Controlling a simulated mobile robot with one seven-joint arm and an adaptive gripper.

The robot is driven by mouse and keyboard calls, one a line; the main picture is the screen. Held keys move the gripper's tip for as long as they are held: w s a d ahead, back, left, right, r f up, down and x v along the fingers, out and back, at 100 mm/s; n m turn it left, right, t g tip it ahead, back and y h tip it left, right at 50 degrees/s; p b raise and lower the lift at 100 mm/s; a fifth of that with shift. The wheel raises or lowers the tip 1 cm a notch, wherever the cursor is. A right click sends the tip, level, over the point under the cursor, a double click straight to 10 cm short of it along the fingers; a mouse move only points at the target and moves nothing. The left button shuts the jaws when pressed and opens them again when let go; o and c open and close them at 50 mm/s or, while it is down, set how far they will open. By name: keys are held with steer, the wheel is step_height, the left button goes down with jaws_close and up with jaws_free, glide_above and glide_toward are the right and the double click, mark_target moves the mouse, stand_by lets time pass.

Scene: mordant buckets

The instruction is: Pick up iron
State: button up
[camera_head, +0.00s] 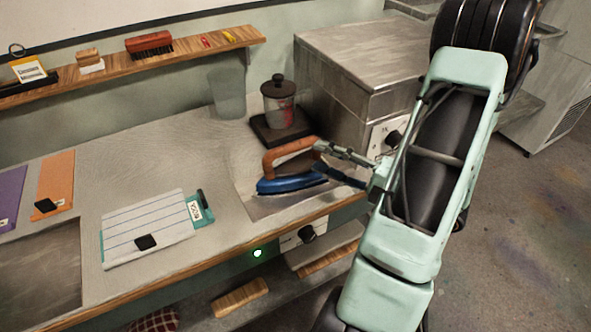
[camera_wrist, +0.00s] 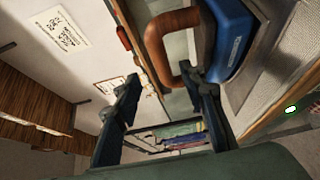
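The iron has a blue body (camera_head: 290,184) and a brown-orange loop handle (camera_head: 285,152). It stands at the right end of the counter in the head view. My gripper (camera_head: 321,159) is at the iron's right end, with its fingers spread apart and pointing left toward the handle. In the wrist view, the handle (camera_wrist: 153,45) and the blue body (camera_wrist: 237,38) are at the top, beyond my open fingers (camera_wrist: 165,84). The right finger's tip overlaps the handle's near end there; I cannot tell if they touch.
A dark-lidded jar (camera_head: 279,103) stands on a dark base behind the iron, with a clear cup (camera_head: 228,93) to its left. A metal box (camera_head: 368,70) stands behind my gripper. A striped cloth (camera_head: 147,228) lies on the counter (camera_head: 165,160) at front left.

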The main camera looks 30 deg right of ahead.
mark_target(301, 148)
steer(key=x, duration=0.8)
steer(key=shift+w+d, duration=0.15)
jaws_close()
steer(key=shift+r, duration=0.15)
stand_by(0.3)
